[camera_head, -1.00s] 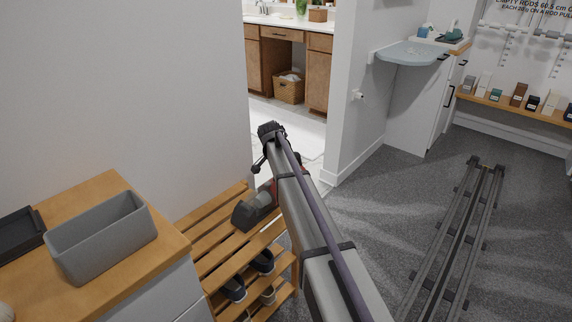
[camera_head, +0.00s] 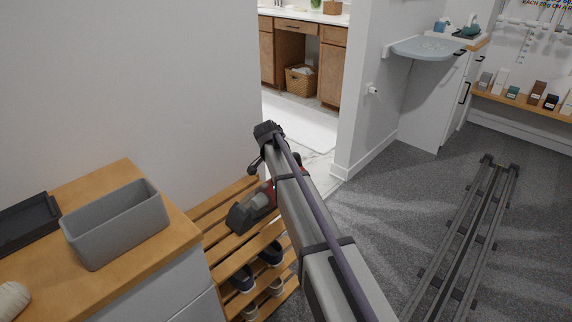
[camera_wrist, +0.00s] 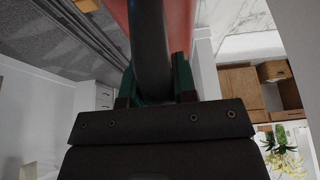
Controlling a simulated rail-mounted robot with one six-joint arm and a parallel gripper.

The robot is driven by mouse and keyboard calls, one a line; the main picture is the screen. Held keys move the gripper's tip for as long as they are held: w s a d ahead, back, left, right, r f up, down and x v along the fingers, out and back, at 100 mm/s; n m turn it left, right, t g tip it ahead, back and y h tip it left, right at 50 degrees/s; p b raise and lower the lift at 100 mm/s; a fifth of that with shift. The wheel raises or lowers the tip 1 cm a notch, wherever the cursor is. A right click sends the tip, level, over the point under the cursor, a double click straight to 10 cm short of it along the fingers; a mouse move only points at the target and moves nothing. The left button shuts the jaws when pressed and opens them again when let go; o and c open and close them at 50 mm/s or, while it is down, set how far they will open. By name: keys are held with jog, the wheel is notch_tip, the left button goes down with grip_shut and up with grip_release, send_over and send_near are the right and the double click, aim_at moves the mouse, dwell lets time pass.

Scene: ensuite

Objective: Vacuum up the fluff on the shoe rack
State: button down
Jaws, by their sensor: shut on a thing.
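The wooden slatted shoe rack (camera_head: 224,207) stands against the wall, left of my arm in the head view. A hand vacuum (camera_head: 248,209) with a dark nozzle, a clear section and a red body is over the rack's top, partly behind my arm. I cannot tell whether its nozzle touches the slats. My gripper (camera_wrist: 158,85) is shut on the vacuum's dark handle (camera_wrist: 150,40) in the wrist view; the red body shows beside it. In the head view my arm hides the jaws. I see no fluff on the visible slats.
Shoes (camera_head: 271,253) sit on the rack's lower shelves. A wood-topped cabinet (camera_head: 185,232) on the left holds a grey bin (camera_head: 118,225) and a black tray (camera_head: 28,222). A doorway opens behind. A floor rail (camera_head: 462,235) crosses the carpet at right.

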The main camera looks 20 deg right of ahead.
aim_at(268, 185)
jog(key=shift+s+a, duration=0.65)
jog(key=shift+a, duration=0.4)
jog(key=shift+s+a, duration=0.6)
jog(key=shift+a, duration=0.4)
jog(key=shift+s+a, duration=0.65)
jog(key=shift+a, duration=0.4)
notch_tip(268, 185, up, 6)
jog(key=p, duration=0.6)
